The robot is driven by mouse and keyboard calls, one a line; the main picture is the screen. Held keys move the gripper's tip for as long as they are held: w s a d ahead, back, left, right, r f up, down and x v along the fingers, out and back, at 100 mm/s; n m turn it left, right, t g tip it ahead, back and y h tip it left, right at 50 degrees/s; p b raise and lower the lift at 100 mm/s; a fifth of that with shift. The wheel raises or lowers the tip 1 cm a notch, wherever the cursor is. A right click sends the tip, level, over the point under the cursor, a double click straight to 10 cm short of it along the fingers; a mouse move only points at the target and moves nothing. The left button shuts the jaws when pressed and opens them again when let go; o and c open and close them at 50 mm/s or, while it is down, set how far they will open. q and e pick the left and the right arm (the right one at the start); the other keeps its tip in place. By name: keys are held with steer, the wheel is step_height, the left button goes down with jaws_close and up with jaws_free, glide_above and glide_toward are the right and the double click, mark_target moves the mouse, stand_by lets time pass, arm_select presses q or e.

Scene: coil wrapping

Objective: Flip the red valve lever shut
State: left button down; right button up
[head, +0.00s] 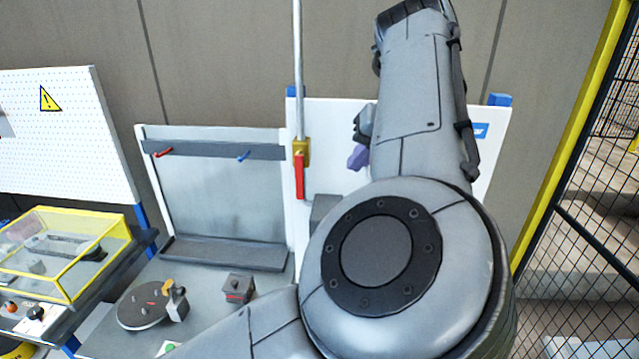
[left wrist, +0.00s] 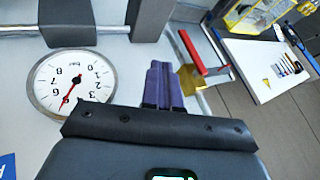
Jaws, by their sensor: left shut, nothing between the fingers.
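The red valve lever (head: 299,176) hangs straight down from a brass valve body (head: 303,151) on a vertical metal pipe. In the left wrist view the red lever (left wrist: 191,52) and part of the brass body (left wrist: 190,78) lie just right of the fingers. My left gripper (head: 357,157) has purple fingers and is to the right of the lever in the head view, with a gap between them. In the left wrist view the fingers (left wrist: 164,84) are together, with nothing between them. My right gripper is not in view.
A round dial gauge (left wrist: 72,84) with a red needle is beside the gripper. My left arm hides much of the white panel (head: 330,115). A hook rack (head: 215,150), a round turntable (head: 145,306) and a small grey block (head: 237,288) are at the left.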

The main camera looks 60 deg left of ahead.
mark_target(300, 177)
arm_select(q)
steer(key=b+x, duration=0.1)
steer(key=x, duration=0.6)
steer(key=shift+a+f, duration=0.15)
steer(key=shift+f, duration=0.15)
steer(key=s+a+p, duration=0.1)
steer(key=p, duration=0.2)
steer(key=s+a+f+p, duration=0.1)
steer(key=p, duration=0.3)
steer(key=shift+s+a+f, duration=0.1)
steer(key=shift+a+f, duration=0.05)
steer(key=shift+a, duration=0.25)
steer(key=shift+s+a+f+p, duration=0.2)
steer(key=shift+s+a+p, duration=0.45)
steer(key=shift+p, duration=0.35)
steer(key=shift+s+d, duration=0.1)
